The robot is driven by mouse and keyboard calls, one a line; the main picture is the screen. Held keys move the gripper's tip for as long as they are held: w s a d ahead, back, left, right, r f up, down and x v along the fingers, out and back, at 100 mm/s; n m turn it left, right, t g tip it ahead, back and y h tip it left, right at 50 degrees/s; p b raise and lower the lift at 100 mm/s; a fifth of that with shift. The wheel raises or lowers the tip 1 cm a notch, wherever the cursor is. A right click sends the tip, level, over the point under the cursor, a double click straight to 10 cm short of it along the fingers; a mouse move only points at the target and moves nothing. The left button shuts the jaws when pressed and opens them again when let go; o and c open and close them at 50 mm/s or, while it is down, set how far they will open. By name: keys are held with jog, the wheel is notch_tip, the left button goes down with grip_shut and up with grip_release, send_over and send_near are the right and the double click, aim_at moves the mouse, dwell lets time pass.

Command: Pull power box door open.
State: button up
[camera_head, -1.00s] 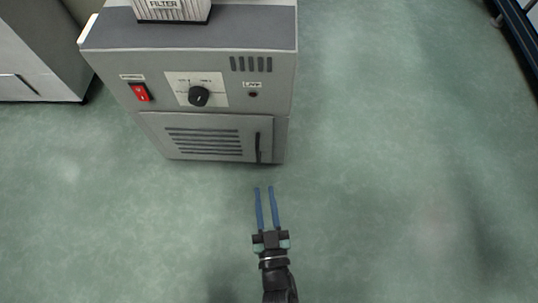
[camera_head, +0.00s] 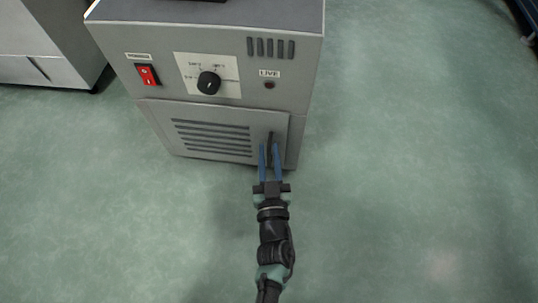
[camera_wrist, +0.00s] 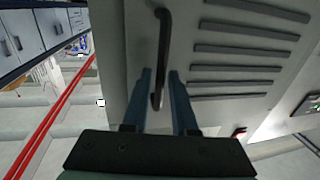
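The power box (camera_head: 215,65) is a grey cabinet standing on the floor. Its lower front door (camera_head: 162,115) looks closed, with dark vent slots and a black upright bar handle (camera_head: 270,142) at its right side. In the wrist view the handle (camera_wrist: 163,50) runs lengthwise in the picture, its lower end between the blue fingers. My gripper (camera_head: 269,148) is at the handle, with one finger on each side. In the wrist view my gripper (camera_wrist: 160,78) is open, with visible gaps between the fingers and the handle.
A red switch (camera_head: 147,75), a black knob (camera_head: 208,83) and a small lamp (camera_head: 269,85) are on the panel above the door. Another grey cabinet (camera_head: 35,45) stands at the left. The green floor in front and to the right is clear.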

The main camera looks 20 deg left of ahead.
grip_shut()
dwell(1.5)
